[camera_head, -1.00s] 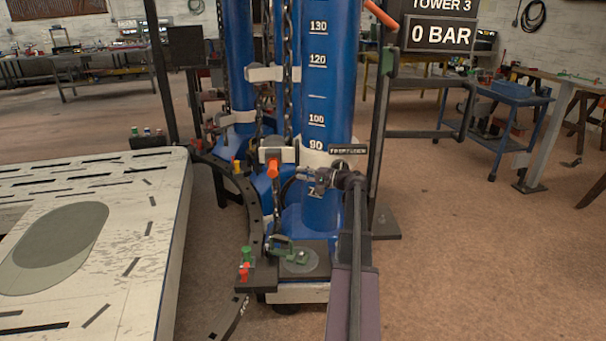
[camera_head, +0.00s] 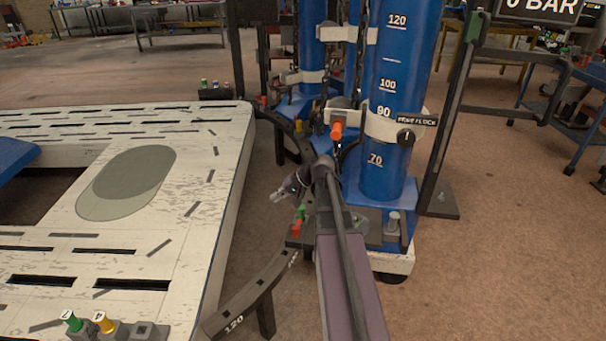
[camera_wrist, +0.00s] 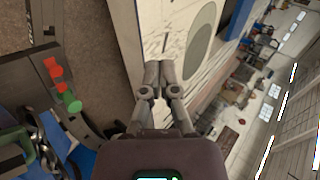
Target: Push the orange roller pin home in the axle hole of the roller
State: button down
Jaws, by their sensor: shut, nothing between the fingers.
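The orange roller pin (camera_head: 337,131) sticks out at the front of the white bracket (camera_head: 345,116) beside the near blue tower (camera_head: 395,150). A dark chain runs down to this spot. The roller and its axle hole are too small to make out, so I cannot tell how deep the pin sits. My gripper (camera_head: 279,196) is below and left of the pin, apart from it, pointing left over the curved rail. In the wrist view my gripper (camera_wrist: 157,72) is shut and empty, with the white slotted table behind its tips. The orange pin is not identifiable there.
The white slotted table (camera_head: 225,190) fills the left. A dark curved rail (camera_head: 250,300) with red and green pegs (camera_head: 298,226) runs beneath my gripper. Green and yellow pegs (camera_head: 88,324) stand at front left. A dark upright frame (camera_head: 452,115) stands right of the tower. Floor is clear at right.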

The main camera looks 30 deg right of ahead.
jog(key=s+a+f+n+g+h, duration=0.3)
jog(key=s+a, duration=0.4)
jog(key=a, duration=0.2)
jog(key=s+a+f+n+g+h, duration=0.2)
jog(key=s+a+f+n+h, duration=0.1)
jog(key=s+a, duration=0.4)
jog(key=shift+s+a+g+h, duration=0.3)
jog(key=shift+a+h, duration=0.5)
jog(key=shift+a, duration=1)
jog(key=shift+w+f, duration=0.1)
jog(key=shift+w, duration=0.05)
